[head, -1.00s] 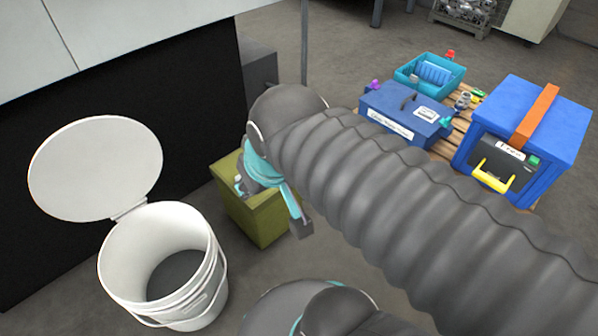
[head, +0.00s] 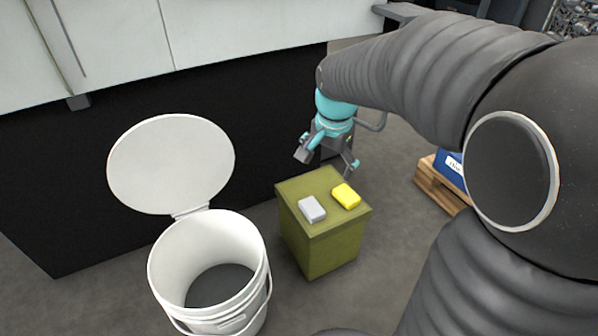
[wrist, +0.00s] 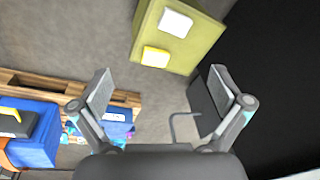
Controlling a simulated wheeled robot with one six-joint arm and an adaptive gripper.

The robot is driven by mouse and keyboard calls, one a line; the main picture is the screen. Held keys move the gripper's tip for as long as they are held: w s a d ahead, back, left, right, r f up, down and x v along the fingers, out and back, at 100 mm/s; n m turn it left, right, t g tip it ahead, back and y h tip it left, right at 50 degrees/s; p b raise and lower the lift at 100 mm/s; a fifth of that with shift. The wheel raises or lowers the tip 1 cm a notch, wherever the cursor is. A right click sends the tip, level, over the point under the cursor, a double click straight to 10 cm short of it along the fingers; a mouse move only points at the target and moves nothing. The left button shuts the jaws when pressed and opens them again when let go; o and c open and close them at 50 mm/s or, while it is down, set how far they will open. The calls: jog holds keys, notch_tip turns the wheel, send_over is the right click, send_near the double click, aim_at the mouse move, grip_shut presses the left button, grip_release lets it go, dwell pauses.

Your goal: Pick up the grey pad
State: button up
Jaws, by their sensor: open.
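The grey pad (head: 312,209) lies flat on top of the olive green box (head: 318,262), near its left front side. A yellow pad (head: 346,196) lies to its right on the same top. My gripper (head: 328,163) is open and empty, above and behind the box in the head view. In the wrist view, my gripper (wrist: 165,95) shows its two fingers spread apart with nothing between them. The grey pad (wrist: 175,23) looks pale there, near the top edge, beyond the yellow pad (wrist: 156,56). Both pads are apart from the fingers.
A white bucket (head: 163,268) with its round lid (head: 171,165) raised stands left of the box. A dark panel (head: 90,190) stands behind. A wooden pallet (head: 437,187) with blue cases is at the right. Grey floor is clear around the box.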

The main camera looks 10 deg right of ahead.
jog(key=w+f+m+g+b, duration=0.2)
jog(key=w+f+m, duration=0.3)
jog(key=w+f, duration=0.7)
jog(key=b, duration=0.1)
send_over(312, 206)
jog(key=f, duration=1)
jog(key=shift+s+d, duration=0.2)
jog(key=shift+w+a+f+b, duration=0.15)
jog(key=shift+f+b, duration=0.6)
jog(key=shift+f, duration=1.85)
jog(key=shift+c, duration=0.3)
jog(key=c, duration=0.7)
jog(key=shift+r, duration=0.2)
